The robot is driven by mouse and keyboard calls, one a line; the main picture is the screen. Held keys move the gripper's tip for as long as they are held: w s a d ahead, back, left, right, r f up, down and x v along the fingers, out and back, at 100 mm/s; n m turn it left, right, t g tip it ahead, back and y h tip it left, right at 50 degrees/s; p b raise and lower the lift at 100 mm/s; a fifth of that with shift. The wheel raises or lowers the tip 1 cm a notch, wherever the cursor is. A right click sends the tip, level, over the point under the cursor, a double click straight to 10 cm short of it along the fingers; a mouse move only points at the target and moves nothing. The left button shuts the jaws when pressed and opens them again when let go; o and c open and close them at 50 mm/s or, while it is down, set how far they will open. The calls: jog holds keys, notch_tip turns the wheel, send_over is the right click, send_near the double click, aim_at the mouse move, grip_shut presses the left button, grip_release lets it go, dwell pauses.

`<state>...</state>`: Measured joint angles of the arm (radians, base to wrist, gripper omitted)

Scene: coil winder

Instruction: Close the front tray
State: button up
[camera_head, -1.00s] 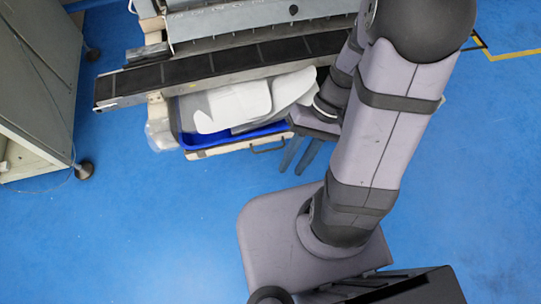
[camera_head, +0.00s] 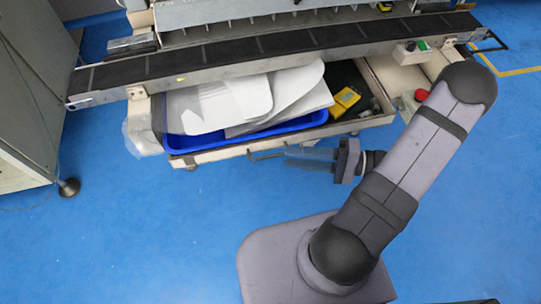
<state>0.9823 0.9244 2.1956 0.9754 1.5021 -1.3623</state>
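The front tray (camera_head: 221,154) is pulled out below the coil winder's long black-topped rail. It holds a blue bin (camera_head: 262,134) with white sheets (camera_head: 222,104) and a yellow device (camera_head: 346,98). Its dark handle (camera_head: 264,156) is on the front edge, left of my gripper. My gripper (camera_head: 287,158) points left, just in front of the tray's front edge, with its fingers apart and nothing visible between them. The fingertips look close to the handle's right end; I cannot tell whether they touch it.
The black-topped rail (camera_head: 215,56) runs above the tray. A red button (camera_head: 421,95) is to the tray's right. A grey cabinet (camera_head: 27,110) with a footed leg stands at the left. The blue floor (camera_head: 150,235) in front is clear.

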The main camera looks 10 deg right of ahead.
aim_at(270, 156)
jog(key=shift+p+x, duration=0.6)
jog(key=shift+x, duration=2.95)
jog(key=shift+c, duration=0.4)
grip_shut()
